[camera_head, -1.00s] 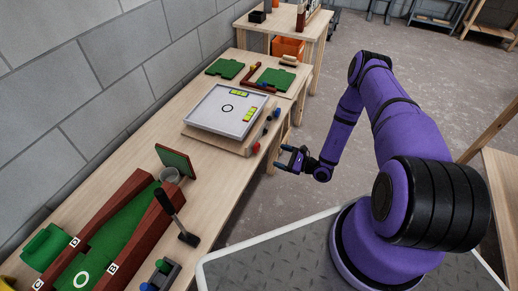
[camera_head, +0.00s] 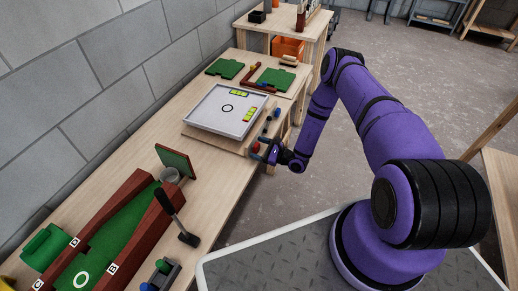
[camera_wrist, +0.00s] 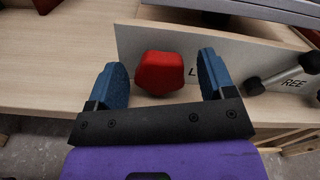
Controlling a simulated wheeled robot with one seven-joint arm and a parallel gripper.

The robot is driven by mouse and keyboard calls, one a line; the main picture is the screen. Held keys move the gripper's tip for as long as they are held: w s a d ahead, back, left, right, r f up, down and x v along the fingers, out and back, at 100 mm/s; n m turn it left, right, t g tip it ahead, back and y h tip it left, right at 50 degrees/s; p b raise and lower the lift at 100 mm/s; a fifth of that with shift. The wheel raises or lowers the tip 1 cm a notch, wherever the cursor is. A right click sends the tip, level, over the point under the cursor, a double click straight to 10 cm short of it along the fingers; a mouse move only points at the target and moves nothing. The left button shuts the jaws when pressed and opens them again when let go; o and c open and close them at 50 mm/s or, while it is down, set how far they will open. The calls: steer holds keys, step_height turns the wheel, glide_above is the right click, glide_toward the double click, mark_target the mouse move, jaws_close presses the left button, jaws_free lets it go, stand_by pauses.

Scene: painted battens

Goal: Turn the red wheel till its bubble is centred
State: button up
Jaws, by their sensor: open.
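In the head view the red wheel (camera_head: 255,147) is small at the board's near corner. My gripper (camera_wrist: 162,78) is open, its two blue fingers apart, one on each side of the wheel in the picture; I cannot tell whether they touch it. In the head view my gripper (camera_head: 266,152) is at the table edge by the wheel. The white tilting board (camera_head: 215,118) carries two yellow-green bubble vials, one at the far right (camera_head: 242,92) and one at the right (camera_head: 236,113); the bubbles are too small to read.
A black-handled mallet (camera_head: 177,217) and a green-floored trough (camera_head: 120,232) lie nearer on the table. Green puzzle plates (camera_head: 225,68) lie beyond the board.

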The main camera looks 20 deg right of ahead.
steer(key=c, duration=0.9)
steer(key=shift+m, duration=0.3)
steer(key=m, duration=0.3)
steer(key=shift+d+m, duration=0.15)
steer(key=shift+m, duration=0.15)
steer(key=m, duration=0.4)
steer(key=shift+w+m, duration=0.1)
steer(key=shift+m, duration=0.3)
